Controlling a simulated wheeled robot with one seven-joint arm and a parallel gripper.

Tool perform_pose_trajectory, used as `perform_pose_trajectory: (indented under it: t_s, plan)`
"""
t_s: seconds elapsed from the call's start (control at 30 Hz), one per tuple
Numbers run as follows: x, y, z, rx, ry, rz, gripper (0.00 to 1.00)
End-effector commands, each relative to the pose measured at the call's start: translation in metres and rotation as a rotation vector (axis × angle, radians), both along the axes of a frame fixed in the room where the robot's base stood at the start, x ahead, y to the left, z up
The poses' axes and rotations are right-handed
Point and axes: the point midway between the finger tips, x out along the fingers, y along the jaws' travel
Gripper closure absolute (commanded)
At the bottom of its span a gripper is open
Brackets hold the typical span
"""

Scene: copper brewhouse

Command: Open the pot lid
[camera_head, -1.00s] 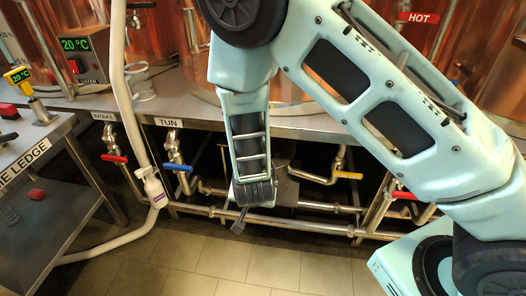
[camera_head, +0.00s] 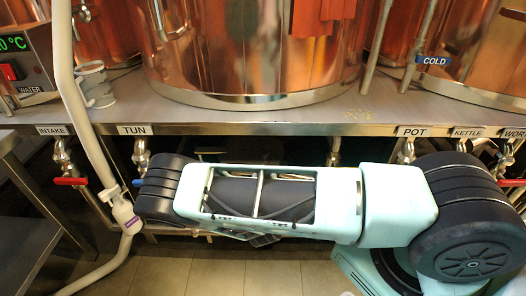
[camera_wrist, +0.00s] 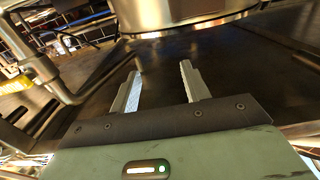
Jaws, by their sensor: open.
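The POT label (camera_head: 411,131) is on the ledge's front edge at the right in the head view. A large copper vessel (camera_head: 250,45) with a steel base ring stands on the ledge in the middle, and the foot of another (camera_head: 490,96) shows at right. Which one is the pot, I cannot tell. No lid shows; the vessel tops are out of frame. My gripper (camera_wrist: 161,90) is open and empty in the wrist view, its two fingers apart below a shiny metal round base (camera_wrist: 185,16). My gripper itself is not visible in the head view.
Valves and pipes run under the steel ledge (camera_head: 300,122). A yellow-handled pipe (camera_wrist: 38,68) is close on the wrist view's left.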

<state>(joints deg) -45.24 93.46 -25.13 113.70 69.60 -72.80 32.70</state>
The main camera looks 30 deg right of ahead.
Motion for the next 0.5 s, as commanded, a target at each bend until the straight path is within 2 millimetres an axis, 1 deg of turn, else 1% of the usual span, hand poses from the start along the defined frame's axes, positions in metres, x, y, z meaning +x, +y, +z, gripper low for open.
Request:
perform_pose_trajectory:
  t_s: [0.03, 0.1, 0.5]
  plan:
    - [0.009, -0.007, -0.001, 0.000, -0.002, -0.003, 0.54]
    - [0.021, -0.015, -0.001, 0.000, -0.001, -0.002, 0.54]
    - [0.088, -0.060, -0.002, 0.000, 0.000, -0.002, 0.54]
